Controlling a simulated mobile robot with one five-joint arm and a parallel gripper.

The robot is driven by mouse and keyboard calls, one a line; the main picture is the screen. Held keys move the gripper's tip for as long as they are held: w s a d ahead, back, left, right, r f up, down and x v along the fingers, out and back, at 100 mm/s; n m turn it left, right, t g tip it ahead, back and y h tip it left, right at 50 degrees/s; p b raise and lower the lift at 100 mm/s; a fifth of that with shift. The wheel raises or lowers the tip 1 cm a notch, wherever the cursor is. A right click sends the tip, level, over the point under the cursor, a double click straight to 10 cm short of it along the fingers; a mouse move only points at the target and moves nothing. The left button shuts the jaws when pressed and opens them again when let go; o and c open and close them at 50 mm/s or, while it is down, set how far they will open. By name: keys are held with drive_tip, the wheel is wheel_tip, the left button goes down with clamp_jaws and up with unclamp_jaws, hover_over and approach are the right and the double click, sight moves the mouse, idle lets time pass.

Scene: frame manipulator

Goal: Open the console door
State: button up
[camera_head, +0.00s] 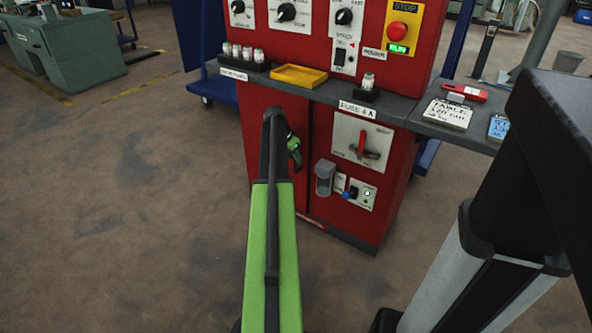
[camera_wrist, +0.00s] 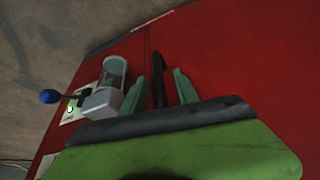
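The red console (camera_head: 375,30) stands ahead of me. Its lower-left door (camera_head: 252,120) looks shut, with a narrow seam on its right side. My green arm covers much of the door in the head view. My gripper (camera_head: 295,150) is at the door front near that seam. In the wrist view my gripper (camera_wrist: 160,84) is open, its two pale green fingers apart. A dark bar (camera_wrist: 157,80), seemingly the door handle, lies between the fingers, with gaps visible on both sides. The handle is hidden in the head view.
A grey cup-like holder (camera_head: 325,177) and a small panel with a blue knob (camera_head: 347,195) are right of the door. A grey ledge (camera_head: 310,90) with a yellow tray (camera_head: 299,76) juts out above.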

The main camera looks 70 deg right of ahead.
drive_tip(key=b+x, duration=0.2)
drive_tip(key=x, duration=0.2)
drive_tip(key=shift+r, duration=0.1)
drive_tip(key=shift+c, duration=0.5)
clamp_jaws()
drive_tip(key=shift+w, duration=0.25)
idle(0.4)
